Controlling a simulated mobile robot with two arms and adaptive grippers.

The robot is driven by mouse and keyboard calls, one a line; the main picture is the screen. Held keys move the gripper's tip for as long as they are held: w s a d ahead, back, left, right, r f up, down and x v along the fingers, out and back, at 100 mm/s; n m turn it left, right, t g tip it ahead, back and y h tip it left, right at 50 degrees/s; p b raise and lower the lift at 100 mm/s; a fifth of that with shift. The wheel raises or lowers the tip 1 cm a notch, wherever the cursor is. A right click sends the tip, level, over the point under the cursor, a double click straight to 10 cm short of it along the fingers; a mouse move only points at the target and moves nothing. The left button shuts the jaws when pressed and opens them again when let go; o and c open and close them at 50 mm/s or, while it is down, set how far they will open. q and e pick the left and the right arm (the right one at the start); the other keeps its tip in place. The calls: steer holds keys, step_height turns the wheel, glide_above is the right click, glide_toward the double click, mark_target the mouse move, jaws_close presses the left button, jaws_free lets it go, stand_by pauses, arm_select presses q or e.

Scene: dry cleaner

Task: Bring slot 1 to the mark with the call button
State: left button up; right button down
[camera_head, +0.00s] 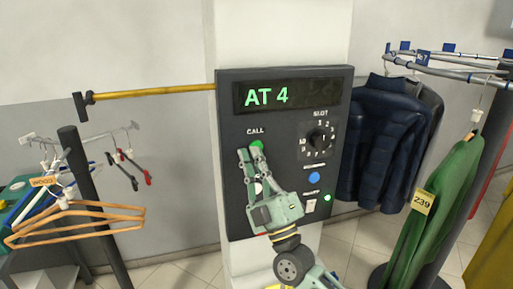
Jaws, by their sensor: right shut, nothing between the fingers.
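The dark control panel (293,222) is on the white column, and its display (292,94) reads "AT 4" in green. Under the label CALL is the green call button (257,145). My right gripper (250,152) is shut and empty, with its fingertips at the lower edge of the call button; I cannot tell whether they touch it. The slot dial (319,139) is to the right, with numbers around it; its pointer setting is too small to read. A blue button (314,177) and a small light switch (310,206) are below the dial. My left gripper is not in view.
The conveyor rail (440,70) with blue slot tags is at the upper right, carrying dark padded jackets (379,140) and a green garment (436,205) tagged 239. A yellow bar (150,92) juts left from the column. Wooden hangers (90,208) hang on a rack at left.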

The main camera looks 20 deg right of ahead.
steer(key=shift+w, duration=0.15)
steer(key=shift+w, duration=0.3)
steer(key=shift+w, duration=0.4)
stand_by(0.9)
steer(key=shift+s, duration=0.1)
steer(key=shift+s+p, duration=0.55)
steer(key=shift+s, duration=0.25)
steer(key=s+p, duration=0.2)
steer(key=s, duration=0.3)
steer(key=shift+d+p, duration=0.1)
steer(key=shift+p, duration=0.3)
